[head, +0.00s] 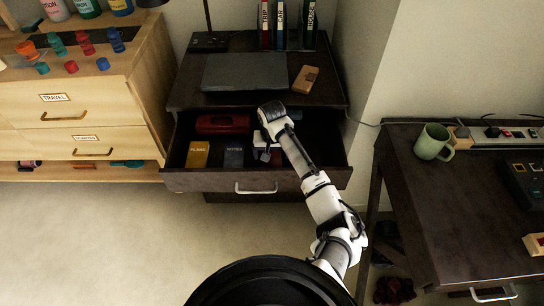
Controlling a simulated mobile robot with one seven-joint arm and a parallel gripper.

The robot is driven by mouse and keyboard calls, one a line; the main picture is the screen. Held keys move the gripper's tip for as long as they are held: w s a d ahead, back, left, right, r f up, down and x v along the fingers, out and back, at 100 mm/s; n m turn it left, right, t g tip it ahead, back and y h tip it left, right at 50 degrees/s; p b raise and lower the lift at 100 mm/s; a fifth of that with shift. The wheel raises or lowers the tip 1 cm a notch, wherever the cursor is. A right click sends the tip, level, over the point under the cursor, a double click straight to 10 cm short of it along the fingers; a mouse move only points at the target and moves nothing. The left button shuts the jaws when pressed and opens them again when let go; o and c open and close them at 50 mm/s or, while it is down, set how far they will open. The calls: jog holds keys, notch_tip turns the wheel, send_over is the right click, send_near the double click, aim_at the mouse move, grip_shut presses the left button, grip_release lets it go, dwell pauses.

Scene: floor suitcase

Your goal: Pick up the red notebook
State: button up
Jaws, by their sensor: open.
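The open top drawer (180,174) of the dark cabinet holds several items. My gripper (266,152) reaches down into its right half, open, over a spot right of a dark notebook (233,157). A small dark reddish patch (276,158) shows just beside and under the gripper, in line with the notebooks. It may be the red notebook, but my gripper and arm hide most of it. I cannot tell whether the fingers touch it. A yellow notebook (197,154) lies left of the dark one. A long red case-like object (222,124) lies behind them.
On the cabinet top are a dark flat laptop-like slab (245,72), a brown object (305,79) and upright binders (280,24). The drawer front and side walls surround my gripper. A desk with a green mug (432,141) stands right. A wooden dresser (70,105) stands left.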

jog(key=shift+f, duration=0.2)
jog(key=c, duration=1.2)
jog(key=shift+o, duration=0.2)
jog(key=shift+r, duration=0.1)
